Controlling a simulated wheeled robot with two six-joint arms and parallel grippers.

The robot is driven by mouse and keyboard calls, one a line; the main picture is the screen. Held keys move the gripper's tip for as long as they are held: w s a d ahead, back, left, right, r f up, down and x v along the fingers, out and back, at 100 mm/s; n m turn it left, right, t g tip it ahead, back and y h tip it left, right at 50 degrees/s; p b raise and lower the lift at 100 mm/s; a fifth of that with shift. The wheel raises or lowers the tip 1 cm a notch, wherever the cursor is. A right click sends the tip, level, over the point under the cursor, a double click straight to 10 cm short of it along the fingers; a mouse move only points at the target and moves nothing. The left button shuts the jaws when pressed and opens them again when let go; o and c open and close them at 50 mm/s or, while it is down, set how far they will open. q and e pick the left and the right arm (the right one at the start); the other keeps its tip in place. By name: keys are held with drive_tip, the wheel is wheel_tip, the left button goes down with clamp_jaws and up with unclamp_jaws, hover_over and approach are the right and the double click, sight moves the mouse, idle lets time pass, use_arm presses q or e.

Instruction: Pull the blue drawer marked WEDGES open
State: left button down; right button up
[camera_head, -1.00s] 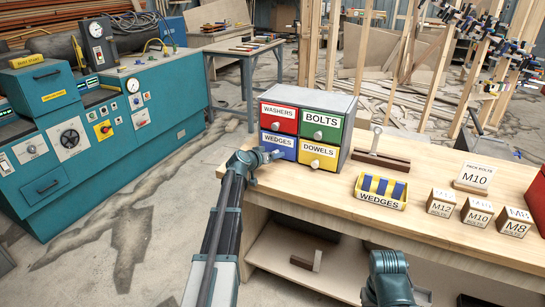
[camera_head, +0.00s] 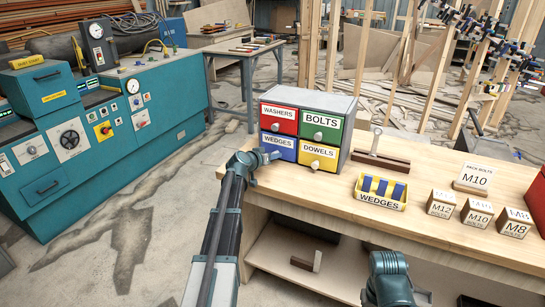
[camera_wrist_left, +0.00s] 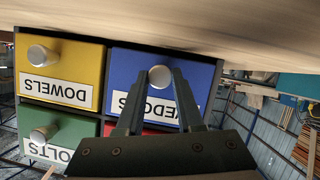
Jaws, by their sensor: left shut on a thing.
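The blue drawer marked WEDGES (camera_head: 284,144) is at the lower left of a small four-drawer cabinet (camera_head: 337,102) on the workbench. It also shows in the left wrist view (camera_wrist_left: 198,68), upside down, with its round knob (camera_wrist_left: 160,77) between the fingertips. My left gripper (camera_head: 273,156) is at the drawer's front and is shut on the knob; its fingers also show in the left wrist view (camera_wrist_left: 158,90). The drawer front looks level with its neighbours. My right arm shows at the bottom of the head view, but its gripper is out of frame.
The red WASHERS (camera_head: 279,118), green BOLTS (camera_head: 321,124) and yellow DOWELS (camera_head: 318,154) drawers adjoin the blue one. A yellow tray of blue wedges (camera_head: 380,202), labelled bolt boxes (camera_head: 477,211) and a brown wood block (camera_head: 378,160) stand to the right. Bare bench top lies before the cabinet.

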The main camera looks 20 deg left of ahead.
idle(0.8)
use_arm(q)
drive_tip(key=s, duration=1.1)
drive_tip(key=shift+s, duration=0.1)
drive_tip(key=c, duration=0.5)
unclamp_jaws()
drive_tip(key=shift+c, duration=0.2)
drive_tip(key=p+v, duration=0.5)
drive_tip(key=v, duration=0.8)
drive_tip(key=shift+s+r, duration=0.15)
drive_tip(key=shift+s, duration=0.15)
